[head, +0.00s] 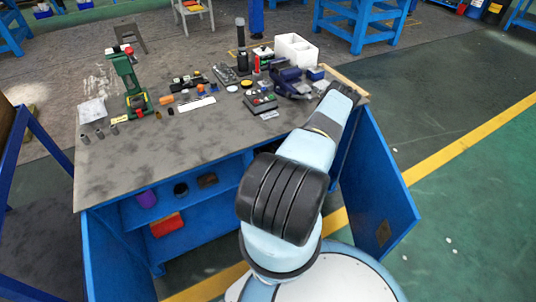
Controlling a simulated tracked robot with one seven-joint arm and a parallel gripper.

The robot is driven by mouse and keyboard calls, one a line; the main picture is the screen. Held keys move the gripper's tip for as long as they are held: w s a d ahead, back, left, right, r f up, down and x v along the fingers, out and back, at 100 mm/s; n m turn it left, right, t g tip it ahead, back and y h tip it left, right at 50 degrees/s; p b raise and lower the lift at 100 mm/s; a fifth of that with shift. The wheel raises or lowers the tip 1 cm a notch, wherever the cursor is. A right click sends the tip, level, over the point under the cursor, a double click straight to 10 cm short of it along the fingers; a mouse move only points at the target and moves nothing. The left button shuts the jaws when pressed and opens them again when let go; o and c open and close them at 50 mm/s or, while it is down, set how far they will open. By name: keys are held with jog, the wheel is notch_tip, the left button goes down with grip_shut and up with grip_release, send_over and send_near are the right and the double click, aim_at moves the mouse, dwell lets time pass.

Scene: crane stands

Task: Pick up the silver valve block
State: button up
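A grey, silvery block-like part (225,74) lies among other parts near the back middle of the workbench. It is the closest match to the silver valve block, but it is too small to be sure. My gripper (346,92) is at the dark far end of my arm, over the right edge of the bench. It is well to the right of the silvery part and apart from it. My arm hides most of the gripper, and its fingers cannot be made out. I see nothing clearly held.
The blue workbench (120,172) has a grey top, bare at front left. A green press (130,78) stands at back left.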

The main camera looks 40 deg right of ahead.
jog(key=c, duration=1.4)
jog(key=shift+r, duration=0.15)
jog(key=shift+r, duration=0.25)
jog(key=v, duration=0.6)
jog(key=f+v, duration=0.1)
jog(key=v, duration=0.5)
jog(key=f+v, duration=0.1)
jog(key=v, duration=0.5)
jog(key=shift+s+a, duration=0.1)
jog(key=shift+a, duration=0.05)
